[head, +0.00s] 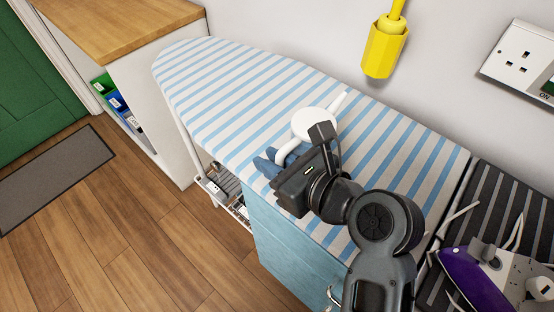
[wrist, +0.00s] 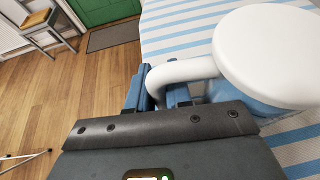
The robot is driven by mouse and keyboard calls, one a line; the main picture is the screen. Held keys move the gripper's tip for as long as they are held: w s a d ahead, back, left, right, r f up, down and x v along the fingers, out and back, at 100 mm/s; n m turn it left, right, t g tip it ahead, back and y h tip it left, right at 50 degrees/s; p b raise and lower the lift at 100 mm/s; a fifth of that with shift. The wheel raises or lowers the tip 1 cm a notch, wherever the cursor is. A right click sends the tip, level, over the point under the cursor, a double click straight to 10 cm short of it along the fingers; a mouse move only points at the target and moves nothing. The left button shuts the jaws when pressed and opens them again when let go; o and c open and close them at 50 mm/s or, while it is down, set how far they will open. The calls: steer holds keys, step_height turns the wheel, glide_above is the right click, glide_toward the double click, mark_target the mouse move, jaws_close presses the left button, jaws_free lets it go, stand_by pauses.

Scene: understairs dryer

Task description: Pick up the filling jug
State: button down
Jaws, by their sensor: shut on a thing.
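The filling jug (head: 316,121) has a white round top and a white looped handle. It is over the blue-and-white striped ironing board (head: 220,85); whether its base touches the board is hidden. In the wrist view the jug's white top (wrist: 275,52) fills the upper right, with a bluish body below it. My gripper (head: 283,158) reaches it from the near side. In the wrist view its blue fingers (wrist: 158,92) are shut on the jug's handle (wrist: 182,70).
A purple iron (head: 478,272) with its cord lies on the dark striped rest at the right. A yellow object (head: 384,50) hangs at the wall. A wooden-topped cabinet (head: 120,28) stands at the back left. The board's far left part is clear.

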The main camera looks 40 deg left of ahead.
mark_target(285, 156)
steer(key=r, duration=0.1)
steer(key=d+r, duration=0.1)
steer(key=r, duration=0.1)
steer(key=shift+w+r, duration=0.15)
steer(key=r+p+v, duration=0.1)
steer(key=v, duration=1.1)
steer(key=shift+w+a+r, duration=0.15)
steer(key=shift+w+r, duration=0.15)
steer(key=shift+w, duration=0.25)
